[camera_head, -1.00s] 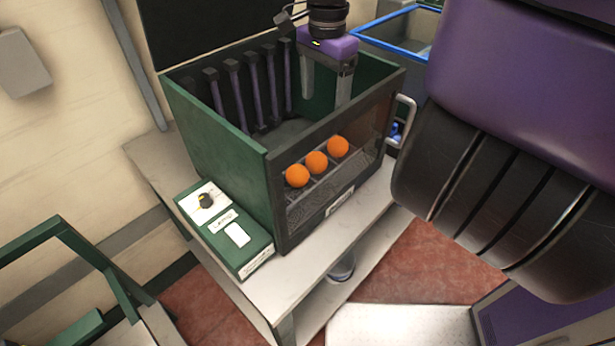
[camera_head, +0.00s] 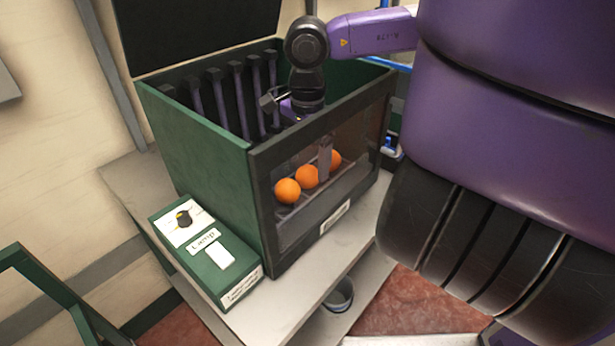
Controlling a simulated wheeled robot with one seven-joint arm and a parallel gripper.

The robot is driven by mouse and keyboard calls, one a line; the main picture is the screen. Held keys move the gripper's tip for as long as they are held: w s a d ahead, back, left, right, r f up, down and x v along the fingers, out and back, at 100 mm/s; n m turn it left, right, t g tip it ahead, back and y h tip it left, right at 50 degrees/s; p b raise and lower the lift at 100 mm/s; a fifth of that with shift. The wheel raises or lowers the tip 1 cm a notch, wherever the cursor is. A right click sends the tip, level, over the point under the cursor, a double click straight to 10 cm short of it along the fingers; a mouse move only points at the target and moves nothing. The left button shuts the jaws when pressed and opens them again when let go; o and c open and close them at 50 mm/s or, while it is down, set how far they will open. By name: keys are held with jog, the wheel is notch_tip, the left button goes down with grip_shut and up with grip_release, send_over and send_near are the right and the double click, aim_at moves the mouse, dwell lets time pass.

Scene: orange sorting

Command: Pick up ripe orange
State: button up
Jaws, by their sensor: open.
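Three oranges lie in a row inside the green box, seen through its front window: the left orange (camera_head: 288,191), the middle orange (camera_head: 306,177) and the right orange (camera_head: 336,161). All look similarly orange; I cannot tell ripeness by colour. My gripper (camera_head: 325,162) reaches down into the box from above and is open. One grey finger shows through the window between the middle and right oranges, partly covering the right one. The other finger is hidden, and I cannot tell whether the finger touches an orange.
The green box (camera_head: 205,150) has its dark lid (camera_head: 195,30) raised and purple slats along the back. A lamp control box (camera_head: 205,250) stands at its left on the grey table (camera_head: 290,290). A bucket (camera_head: 339,295) sits below. The window and walls surround my gripper.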

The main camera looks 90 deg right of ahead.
notch_tip(320, 180, down, 2)
jog(key=c, duration=1.5)
